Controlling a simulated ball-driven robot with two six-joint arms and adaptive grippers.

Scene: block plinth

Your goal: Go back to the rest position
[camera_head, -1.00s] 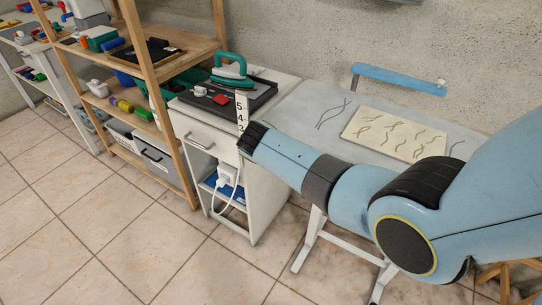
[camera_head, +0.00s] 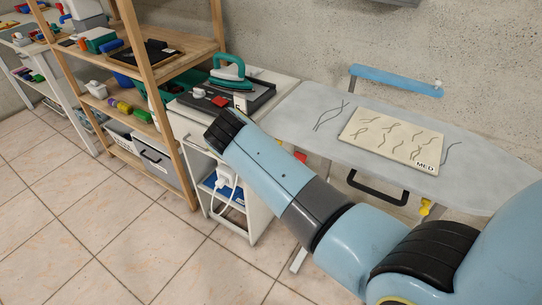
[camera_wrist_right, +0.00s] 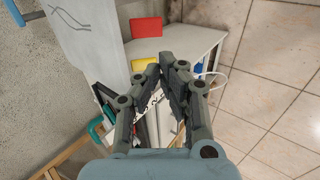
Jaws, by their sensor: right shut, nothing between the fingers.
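My right arm reaches in from the lower right of the head view, its dark wrist end (camera_head: 222,130) in front of the white cabinet (camera_head: 258,200). The fingers are hidden there. In the right wrist view my right gripper (camera_wrist_right: 162,70) is shut and empty, its fingertips together in front of the cabinet. My left arm and gripper are not in view.
A teal iron (camera_head: 228,72) stands on a dark board on the cabinet, beside a red block (camera_head: 220,101). The grey ironing board (camera_head: 290,110) bears a patterned panel (camera_head: 385,135). A wooden shelf (camera_head: 190,45) stands left. Tiled floor (camera_head: 110,240) is clear.

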